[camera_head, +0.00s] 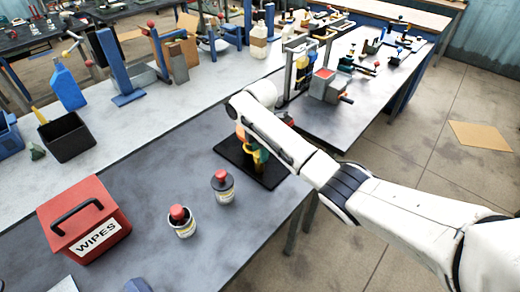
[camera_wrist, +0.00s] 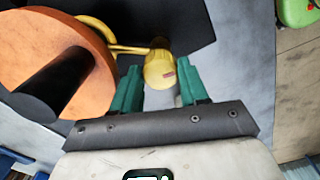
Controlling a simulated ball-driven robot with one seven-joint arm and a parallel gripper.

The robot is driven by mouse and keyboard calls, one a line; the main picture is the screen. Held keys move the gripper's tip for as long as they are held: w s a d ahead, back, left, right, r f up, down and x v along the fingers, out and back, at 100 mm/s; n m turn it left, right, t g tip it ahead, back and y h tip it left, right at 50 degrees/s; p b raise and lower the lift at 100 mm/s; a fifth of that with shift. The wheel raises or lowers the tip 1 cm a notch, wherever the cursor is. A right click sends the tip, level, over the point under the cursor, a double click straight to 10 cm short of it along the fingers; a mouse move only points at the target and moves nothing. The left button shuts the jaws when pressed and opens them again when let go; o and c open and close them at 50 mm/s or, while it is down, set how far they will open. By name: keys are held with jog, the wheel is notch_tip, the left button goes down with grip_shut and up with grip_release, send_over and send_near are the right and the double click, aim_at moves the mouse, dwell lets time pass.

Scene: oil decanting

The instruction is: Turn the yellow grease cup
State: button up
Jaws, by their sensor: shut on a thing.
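The yellow grease cup (camera_wrist: 160,68) shows in the wrist view as a short yellow cylinder with a small reddish mark on its side. My gripper (camera_wrist: 161,84) has its two green fingers on either side of it and is shut on it. A curved yellow pipe (camera_wrist: 127,48) runs beside the cup toward a large orange disc. In the head view my arm reaches over a black base plate (camera_head: 235,161), and a bit of yellow (camera_head: 257,157) shows below my wrist. The cup's far side is hidden.
The orange disc (camera_wrist: 40,45) with a black handle (camera_wrist: 50,86) stands close left of my fingers in the wrist view. On the bench are two red-capped bottles (camera_head: 182,224) (camera_head: 223,189) and a red wipes box (camera_head: 112,232). Bare bench lies between them.

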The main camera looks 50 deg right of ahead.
jog(key=o, duration=1.1)
jog(key=shift+c, duration=0.2)
